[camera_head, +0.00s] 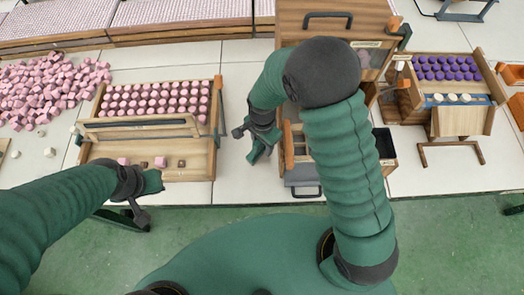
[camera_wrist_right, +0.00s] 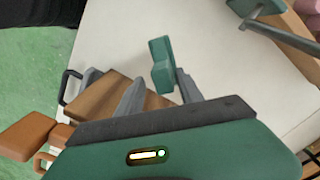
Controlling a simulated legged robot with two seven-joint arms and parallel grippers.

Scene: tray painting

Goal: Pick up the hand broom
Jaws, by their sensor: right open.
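My left gripper (camera_head: 146,197) hangs at the table's front edge, below the wooden tray. Its tips look apart and empty. My right forearm hides part of the drawer unit.
A wooden tray (camera_head: 200,165) holds rows of pink pieces, with loose pink blocks (camera_head: 50,85) left of it. A wooden drawer unit (camera_head: 302,172) stands right of the gripper. A rack of purple pieces (camera_head: 445,68) is farther right.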

